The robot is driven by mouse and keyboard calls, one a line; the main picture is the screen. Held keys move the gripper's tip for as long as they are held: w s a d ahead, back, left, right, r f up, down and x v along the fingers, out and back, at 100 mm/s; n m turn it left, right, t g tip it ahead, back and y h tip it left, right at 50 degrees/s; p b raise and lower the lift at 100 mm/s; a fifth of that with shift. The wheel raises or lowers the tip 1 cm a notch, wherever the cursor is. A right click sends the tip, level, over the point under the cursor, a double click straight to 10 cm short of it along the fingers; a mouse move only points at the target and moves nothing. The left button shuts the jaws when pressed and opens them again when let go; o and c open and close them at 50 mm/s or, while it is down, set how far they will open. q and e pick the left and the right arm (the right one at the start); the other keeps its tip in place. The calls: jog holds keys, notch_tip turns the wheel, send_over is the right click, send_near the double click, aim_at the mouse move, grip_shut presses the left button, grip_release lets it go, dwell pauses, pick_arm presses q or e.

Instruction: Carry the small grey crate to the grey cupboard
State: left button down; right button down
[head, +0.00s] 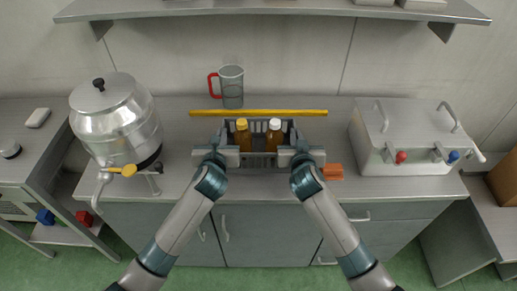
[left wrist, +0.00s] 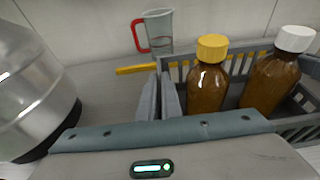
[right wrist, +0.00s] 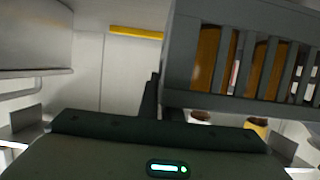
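The small grey crate (head: 262,161) has slatted walls and is at the middle of the worktop, close to its front edge. It holds two brown bottles, one with a yellow cap (left wrist: 208,90) and one with a white cap (left wrist: 272,82). My left gripper (head: 223,147) is at the crate's left end, its fingers on either side of that wall. My right gripper (head: 297,147) is at the right end; in the right wrist view the crate (right wrist: 240,95) hides part of its fingers. I cannot tell whether the crate touches the worktop. Grey cupboard doors (head: 262,238) show below the worktop.
A yellow bar (head: 258,113) lies behind the crate, with a red-handled jug (head: 232,88) beyond. A steel urn (head: 113,120) stands left, a lidded steel box (head: 405,135) right. An orange block (head: 333,171) lies beside my right gripper. A shelf (head: 270,8) hangs above.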

pick_arm(q)
jog(key=shift+r, duration=0.15)
pick_arm(e)
jog(key=shift+r, duration=0.15)
